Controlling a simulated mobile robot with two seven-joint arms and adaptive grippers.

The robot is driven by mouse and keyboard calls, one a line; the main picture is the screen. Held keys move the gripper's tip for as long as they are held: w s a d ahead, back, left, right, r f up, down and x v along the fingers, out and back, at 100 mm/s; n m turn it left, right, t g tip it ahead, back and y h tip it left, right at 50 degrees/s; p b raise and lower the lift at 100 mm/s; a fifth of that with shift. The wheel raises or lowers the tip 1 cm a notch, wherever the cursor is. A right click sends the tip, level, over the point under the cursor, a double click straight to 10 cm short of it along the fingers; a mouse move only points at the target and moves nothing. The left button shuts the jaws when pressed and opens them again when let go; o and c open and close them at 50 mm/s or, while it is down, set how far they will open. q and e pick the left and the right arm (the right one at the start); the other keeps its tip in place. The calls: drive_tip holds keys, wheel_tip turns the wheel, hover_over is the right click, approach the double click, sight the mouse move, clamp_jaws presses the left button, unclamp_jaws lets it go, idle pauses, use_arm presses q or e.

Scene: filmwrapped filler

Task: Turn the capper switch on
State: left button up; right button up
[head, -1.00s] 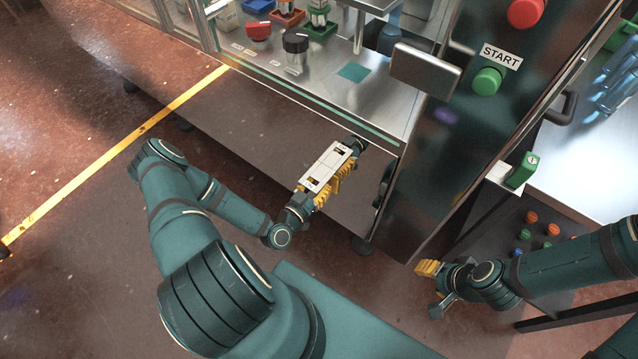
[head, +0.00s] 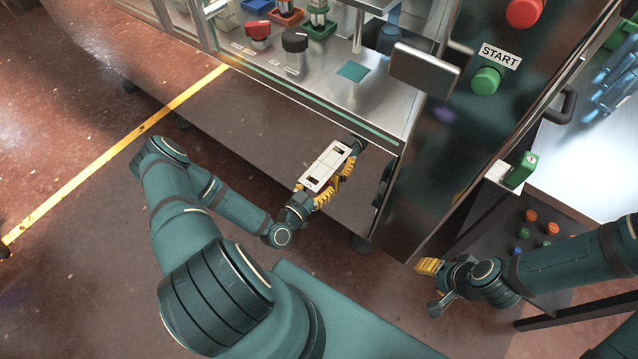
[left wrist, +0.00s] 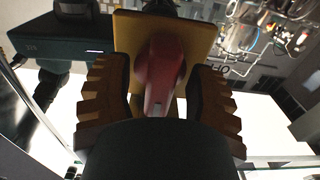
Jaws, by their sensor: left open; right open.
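In the left wrist view a red rotary handle (left wrist: 163,72) with a pale mark at its end sits on a yellow plate (left wrist: 205,32). I take it for the capper switch. It points down the picture. My left gripper (left wrist: 160,98) is open, one ribbed finger on each side of the handle; I cannot tell whether either touches it. In the head view this left gripper (head: 341,178) is at the machine's front panel, and the handle does not show there. My right gripper (head: 433,287) is open and empty, low on the right, apart from the machine.
A green START button (head: 486,80) and a red button (head: 524,12) are to the right. Open floor (head: 90,250) lies left.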

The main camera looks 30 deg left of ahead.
use_arm(q)
drive_tip(key=shift+s, duration=0.1)
drive_tip(key=s, duration=1.1)
drive_tip(key=shift+s+a, duration=0.4)
drive_tip(key=shift+a, duration=0.05)
drive_tip(key=w+d+f+g+h, duration=0.3)
drive_tip(key=d+f+g+h, duration=0.1)
drive_tip(key=d+g, duration=0.6)
drive_tip(key=s+d+r+n+g+y, duration=0.1)
drive_tip(key=s+d+r+n+g, duration=0.4)
drive_tip(key=g, duration=0.3)
drive_tip(key=w+d+r+m+t, duration=0.1)
drive_tip(key=w+d+r+m, duration=0.1)
drive_tip(key=r, duration=0.3)
drive_tip(key=shift+w+d+r+t, duration=0.3)
drive_tip(key=shift+w+d+r, duration=0.05)
drive_tip(key=shift+w+d, duration=0.4)
